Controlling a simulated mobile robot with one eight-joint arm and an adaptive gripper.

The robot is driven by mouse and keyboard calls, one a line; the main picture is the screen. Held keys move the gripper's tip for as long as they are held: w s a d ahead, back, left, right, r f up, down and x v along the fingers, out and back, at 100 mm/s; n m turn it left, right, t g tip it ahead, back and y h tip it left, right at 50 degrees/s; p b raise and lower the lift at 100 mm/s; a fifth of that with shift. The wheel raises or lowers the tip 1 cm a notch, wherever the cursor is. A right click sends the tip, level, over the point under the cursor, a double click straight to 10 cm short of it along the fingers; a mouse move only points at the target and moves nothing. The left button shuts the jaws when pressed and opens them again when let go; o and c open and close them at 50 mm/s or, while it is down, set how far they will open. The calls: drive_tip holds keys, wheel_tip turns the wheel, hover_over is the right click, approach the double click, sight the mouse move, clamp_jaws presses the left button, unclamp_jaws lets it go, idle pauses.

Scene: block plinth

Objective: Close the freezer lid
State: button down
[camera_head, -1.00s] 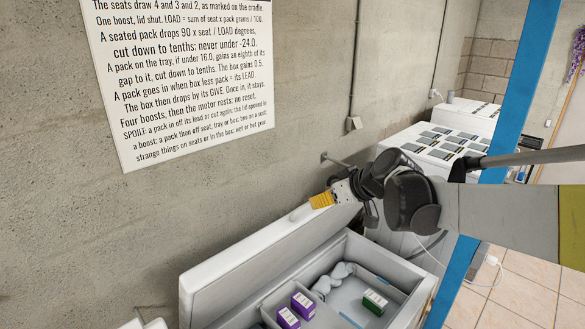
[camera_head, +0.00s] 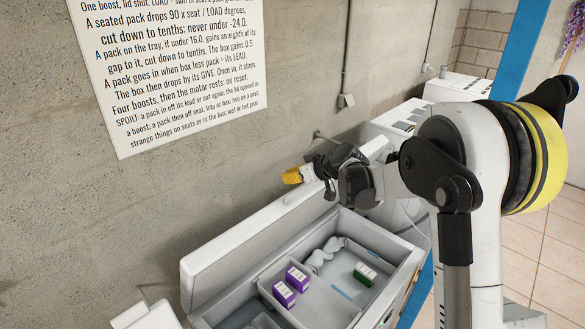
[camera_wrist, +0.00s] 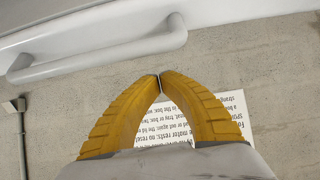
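The freezer lid (camera_head: 235,250) is a long white panel standing open, tilted up along the wall side of the white chest freezer (camera_head: 400,283). A white bar handle (camera_wrist: 105,55) on the lid runs across the upper left of the wrist view. My gripper (camera_head: 287,176) has yellow ribbed fingers and is near the upper edge of the lid, towards its far end. In the wrist view the fingertips (camera_wrist: 160,76) meet with nothing between them, below the handle and apart from it in the picture. Whether any part of my gripper touches the lid cannot be told.
Inside the freezer are two purple packs (camera_head: 291,287), a green pack (camera_head: 364,274) and a grey tray. A printed sign (camera_head: 170,75) hangs on the concrete wall behind. Other white chests (camera_head: 400,118) stand at the back. Tiled floor (camera_head: 550,260) is clear on the right.

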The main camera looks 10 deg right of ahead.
drive_tip(key=shift+s+d+f, duration=0.25)
drive_tip(key=shift+s+d, duration=0.15)
drive_tip(key=shift+s, duration=0.1)
drive_tip(key=shift+s+d+f, duration=0.25)
drive_tip(key=shift+s+d, duration=0.1)
drive_tip(key=shift+s, duration=0.1)
drive_tip(key=shift+w+a+f, duration=0.1)
drive_tip(key=shift+f, duration=0.05)
